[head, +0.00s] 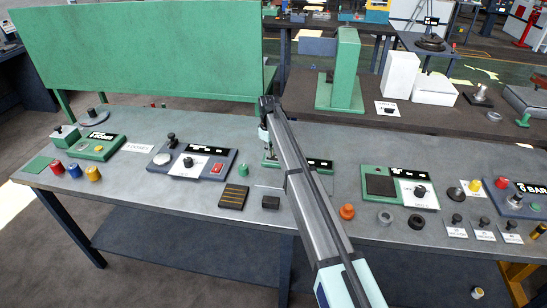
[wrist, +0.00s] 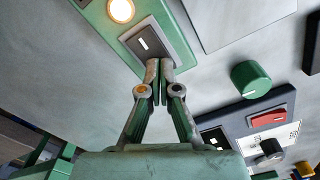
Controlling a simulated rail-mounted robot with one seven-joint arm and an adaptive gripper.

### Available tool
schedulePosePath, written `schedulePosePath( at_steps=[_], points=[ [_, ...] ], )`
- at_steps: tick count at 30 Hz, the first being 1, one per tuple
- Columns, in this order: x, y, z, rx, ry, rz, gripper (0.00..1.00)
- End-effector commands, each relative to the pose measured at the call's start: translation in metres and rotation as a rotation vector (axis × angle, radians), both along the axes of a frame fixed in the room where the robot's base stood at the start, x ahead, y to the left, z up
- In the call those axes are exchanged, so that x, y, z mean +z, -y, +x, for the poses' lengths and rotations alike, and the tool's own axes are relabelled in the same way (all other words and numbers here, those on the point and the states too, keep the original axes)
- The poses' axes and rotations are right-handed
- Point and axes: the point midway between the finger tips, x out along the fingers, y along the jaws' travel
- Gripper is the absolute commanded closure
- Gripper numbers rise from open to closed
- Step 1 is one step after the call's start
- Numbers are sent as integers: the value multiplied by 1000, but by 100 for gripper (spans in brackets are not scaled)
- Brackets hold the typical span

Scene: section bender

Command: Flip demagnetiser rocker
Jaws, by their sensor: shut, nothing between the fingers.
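The green device (wrist: 98,14) carrying a dark grey rocker (wrist: 142,42) with a white line mark is at the top of the wrist view. A lit, cream lamp (wrist: 122,10) sits beside the rocker. My gripper (wrist: 158,66) is shut and empty. Its fingertips are at the rocker's near edge; I cannot tell whether they touch it. In the head view the green device, with its black label (head: 320,164), is partly hidden behind my arm. My gripper (head: 268,150) points down at its left part; the rocker cannot be made out there.
A green knob (wrist: 250,78) stands on the bench close by. The blue-grey panel with a red rocker (wrist: 269,118) lies beyond it. A black block (head: 270,202) and a striped dark block (head: 234,196) lie toward the bench's front. A green screen (head: 140,50) stands behind.

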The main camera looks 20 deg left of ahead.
Motion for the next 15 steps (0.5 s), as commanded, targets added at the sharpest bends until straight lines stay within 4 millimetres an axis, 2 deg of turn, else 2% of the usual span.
schedulePosePath(
  at_steps=[8,15],
  points=[
    [-2,0,0,0,0,-1,100],
    [9,0,0,0,0,-1,100]
  ],
)
